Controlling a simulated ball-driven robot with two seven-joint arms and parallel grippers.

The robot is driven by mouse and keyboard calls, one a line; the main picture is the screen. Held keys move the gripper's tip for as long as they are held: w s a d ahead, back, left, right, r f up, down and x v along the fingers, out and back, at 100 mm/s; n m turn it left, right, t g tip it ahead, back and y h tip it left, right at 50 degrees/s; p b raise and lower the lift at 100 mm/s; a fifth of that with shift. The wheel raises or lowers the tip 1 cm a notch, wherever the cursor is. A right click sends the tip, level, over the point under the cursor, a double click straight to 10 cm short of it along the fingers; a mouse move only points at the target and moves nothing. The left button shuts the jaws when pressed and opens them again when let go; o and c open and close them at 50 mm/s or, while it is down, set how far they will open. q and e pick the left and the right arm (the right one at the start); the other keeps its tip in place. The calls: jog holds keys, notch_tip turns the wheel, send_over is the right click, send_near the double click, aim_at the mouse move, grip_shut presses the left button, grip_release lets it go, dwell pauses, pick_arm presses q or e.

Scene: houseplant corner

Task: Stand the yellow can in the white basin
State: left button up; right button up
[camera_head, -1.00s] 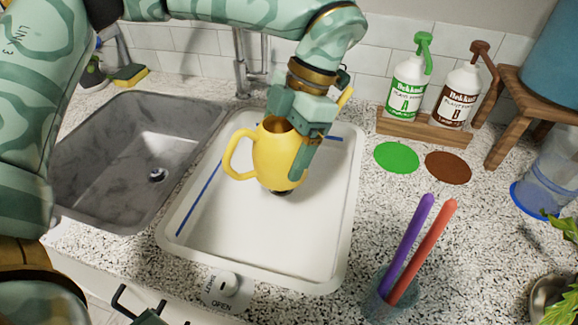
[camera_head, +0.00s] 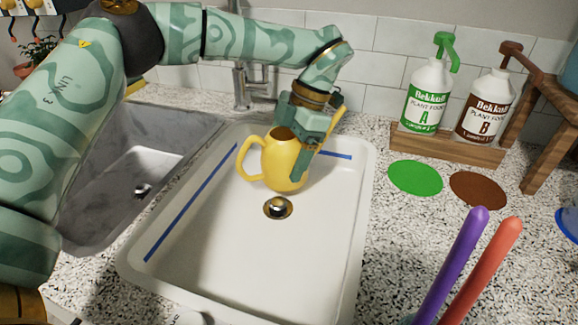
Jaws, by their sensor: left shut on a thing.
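The yellow can (camera_head: 283,162) is upright, with its loop handle to the left and its thin spout up to the right. It is over the back part of the white basin (camera_head: 240,262), behind the drain (camera_head: 278,207). My left gripper (camera_head: 303,150) is shut on the can's right side from above and hides part of it. I cannot tell whether the can's base touches the basin floor. My right gripper is out of view.
A grey sink (camera_head: 105,160) lies left of the basin and a tap (camera_head: 243,85) stands behind. To the right are two plant food bottles on a wooden stand (camera_head: 450,148), green (camera_head: 415,177) and brown (camera_head: 478,190) discs, and purple (camera_head: 452,262) and red (camera_head: 487,268) sticks. The basin's front is clear.

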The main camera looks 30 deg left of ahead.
pick_arm(q)
notch_tip(320, 180, down, 3)
jog(key=shift+r+b, duration=0.2)
jog(key=shift+b, duration=0.1)
jog(key=shift+w+f, duration=0.1)
jog(key=shift+f, duration=0.05)
jog(key=shift+c, duration=0.6)
jog(key=shift+r, duration=0.2)
jog(key=shift+c, duration=0.4)
jog(key=o, duration=1.1)
jog(key=shift+f, duration=0.1)
